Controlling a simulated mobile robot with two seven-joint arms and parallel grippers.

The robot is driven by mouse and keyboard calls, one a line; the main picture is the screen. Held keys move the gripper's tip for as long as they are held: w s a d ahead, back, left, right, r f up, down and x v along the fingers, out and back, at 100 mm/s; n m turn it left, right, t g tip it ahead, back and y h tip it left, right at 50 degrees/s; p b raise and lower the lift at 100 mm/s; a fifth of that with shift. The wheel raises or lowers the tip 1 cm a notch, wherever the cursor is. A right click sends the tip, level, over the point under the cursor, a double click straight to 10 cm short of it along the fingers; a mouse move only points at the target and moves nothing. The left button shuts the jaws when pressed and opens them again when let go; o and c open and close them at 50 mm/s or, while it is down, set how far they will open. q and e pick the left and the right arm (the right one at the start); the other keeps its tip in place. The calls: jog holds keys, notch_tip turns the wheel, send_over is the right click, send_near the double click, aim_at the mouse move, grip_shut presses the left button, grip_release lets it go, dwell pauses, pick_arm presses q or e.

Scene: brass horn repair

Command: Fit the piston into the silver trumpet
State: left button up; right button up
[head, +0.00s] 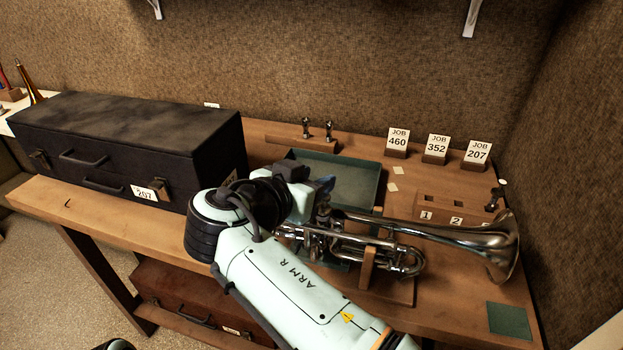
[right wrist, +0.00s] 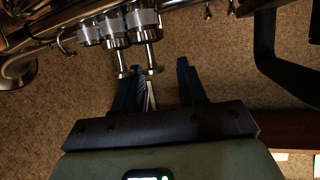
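The silver trumpet (head: 440,235) lies on its side across a wooden stand (head: 367,268) at the front right of the bench, bell to the right. My right gripper (head: 322,190) is at the trumpet's valve end and hides part of it. In the right wrist view its fingers (right wrist: 160,75) are apart. The valve casings (right wrist: 112,27) and two stems with round buttons show there beside the left finger; I cannot tell whether they touch. A small dark piston-like part (head: 492,199) stands at the right end of the numbered block (head: 440,203). My left gripper is out of view.
Two small metal parts (head: 329,130) stand on a wooden block behind a green tray (head: 350,177). Job cards 460 (head: 397,138), 352 (head: 438,145) and 207 (head: 478,151) stand at the back. A black case (head: 130,140) fills the left. A green cloth (head: 508,320) lies front right.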

jog(key=shift+s+f, duration=0.1)
jog(key=shift+f, duration=0.15)
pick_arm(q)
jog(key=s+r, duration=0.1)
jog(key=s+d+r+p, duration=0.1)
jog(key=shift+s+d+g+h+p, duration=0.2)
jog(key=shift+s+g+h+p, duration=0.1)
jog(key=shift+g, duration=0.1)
pick_arm(e)
jog(key=v, duration=1.3)
jog(key=shift+r, duration=0.25)
jog(key=shift+a, duration=0.1)
